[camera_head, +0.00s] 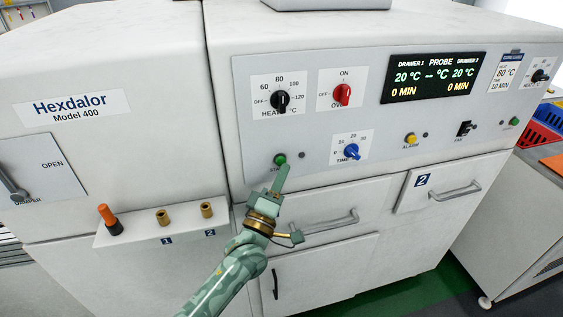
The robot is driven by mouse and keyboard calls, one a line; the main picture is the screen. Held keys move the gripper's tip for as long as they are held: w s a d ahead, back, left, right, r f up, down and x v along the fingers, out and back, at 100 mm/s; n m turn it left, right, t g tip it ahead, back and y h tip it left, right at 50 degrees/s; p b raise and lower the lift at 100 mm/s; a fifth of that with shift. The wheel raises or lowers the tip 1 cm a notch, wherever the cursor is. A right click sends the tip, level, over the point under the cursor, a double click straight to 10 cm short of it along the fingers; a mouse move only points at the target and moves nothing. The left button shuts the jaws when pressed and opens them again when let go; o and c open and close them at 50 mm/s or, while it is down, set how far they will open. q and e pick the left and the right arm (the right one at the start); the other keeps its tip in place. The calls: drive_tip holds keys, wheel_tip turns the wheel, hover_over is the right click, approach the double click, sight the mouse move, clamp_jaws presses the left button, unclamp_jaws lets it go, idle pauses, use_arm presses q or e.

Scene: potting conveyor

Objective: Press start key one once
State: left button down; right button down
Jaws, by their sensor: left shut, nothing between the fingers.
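Start key one is a round green button (280,160) at the lower left of the grey control panel (245,120), with a partly covered label under it. My left gripper (284,169) is shut and empty, its fingertips pointing up just below the green button. They overlap its lower edge in the picture; I cannot tell whether they touch it. Another green button (514,121) sits at the panel's right end. My right gripper is not in view.
A black heat knob (281,100), a red knob (342,94), a blue time knob (351,152) and a yellow alarm button (410,139) are on the panel. The display (433,78) is lit. Drawer handles (323,222) stick out below. A small shelf (135,236) juts out left.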

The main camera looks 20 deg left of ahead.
use_arm(q)
drive_tip(key=shift+w+a, duration=0.2)
drive_tip(key=shift+w, duration=0.05)
drive_tip(key=shift+w+a, duration=0.25)
drive_tip(key=shift+w, duration=0.15)
idle(0.8)
drive_tip(key=shift+s+d, duration=0.1)
drive_tip(key=shift+s+d+p, duration=0.4)
drive_tip(key=shift+s, duration=0.25)
drive_tip(key=s+d+p, duration=0.1)
drive_tip(key=s, duration=0.1)
drive_tip(key=s+d+p, duration=0.1)
drive_tip(key=s, duration=0.1)
drive_tip(key=shift+d, duration=0.4)
idle(0.7)
